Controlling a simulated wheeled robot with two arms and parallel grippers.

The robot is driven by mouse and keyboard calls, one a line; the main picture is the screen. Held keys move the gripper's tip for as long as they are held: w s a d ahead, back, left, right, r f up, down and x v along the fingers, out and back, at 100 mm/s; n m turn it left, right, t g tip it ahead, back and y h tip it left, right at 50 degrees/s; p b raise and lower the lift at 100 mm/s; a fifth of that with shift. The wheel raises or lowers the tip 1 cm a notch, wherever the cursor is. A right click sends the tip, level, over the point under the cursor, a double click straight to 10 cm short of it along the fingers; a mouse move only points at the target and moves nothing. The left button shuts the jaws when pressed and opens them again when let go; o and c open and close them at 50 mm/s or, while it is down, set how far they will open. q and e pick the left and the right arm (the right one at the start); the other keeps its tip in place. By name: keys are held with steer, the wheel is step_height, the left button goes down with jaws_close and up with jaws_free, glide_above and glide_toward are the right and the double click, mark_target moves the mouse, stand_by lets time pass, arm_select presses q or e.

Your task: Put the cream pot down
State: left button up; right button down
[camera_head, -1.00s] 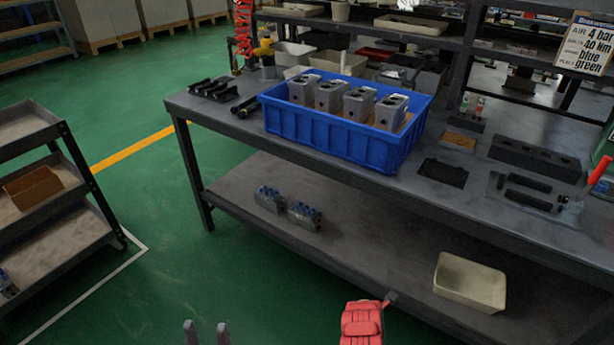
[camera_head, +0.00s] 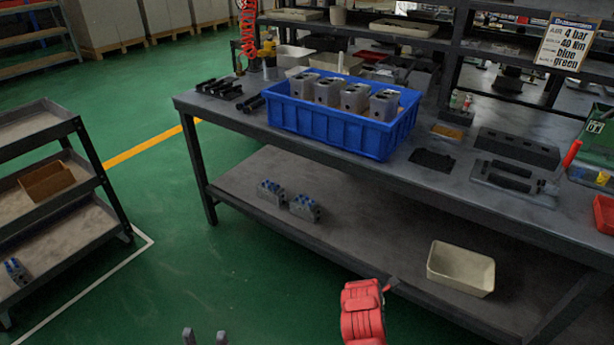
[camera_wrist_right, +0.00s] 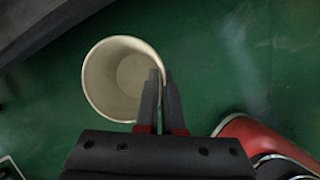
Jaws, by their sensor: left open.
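The cream pot (camera_wrist_right: 98,82) is a round, open, empty vessel seen from above in the right wrist view, with green floor around it. My right gripper (camera_wrist_right: 161,80) has its two dark fingers close together at the pot's right rim, one inside and one outside, pinching the wall. The pot hangs clear of any surface that I can see. In the head view neither the pot nor my right fingers show. My left gripper (camera_head: 205,336) shows only its two fingertips at the bottom edge, apart and empty.
A workbench (camera_head: 455,185) carries a blue crate (camera_head: 340,135) of grey blocks and black fixtures. Its lower shelf (camera_head: 350,225) holds two small valve blocks and a cream bin (camera_head: 460,270), with bare room between. A shelf rack (camera_head: 60,215) stands left. Green floor lies open between.

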steer(key=w+d+r+m+g, duration=0.2)
steer(key=w+d+r+m, duration=0.15)
steer(key=r+m, duration=0.45)
steer(key=w+d+r+m+g, duration=0.2)
steer(key=w+r+m, duration=0.25)
steer(key=r, duration=0.85)
steer(key=s+a+r+m+g+y, duration=0.2)
steer(key=s+a+r+m+g, duration=0.15)
steer(key=s+a+m, duration=0.6)
steer(key=w+d+r+p, duration=0.2)
steer(key=w+r+p, duration=0.2)
steer(key=r+p, duration=0.9)
steer(key=shift+m, duration=0.4)
steer(key=s+p, duration=0.1)
steer(key=s, duration=0.1)
steer(key=s+f+p, duration=0.1)
steer(key=s+p, duration=0.1)
steer(key=shift+s+a, duration=0.2)
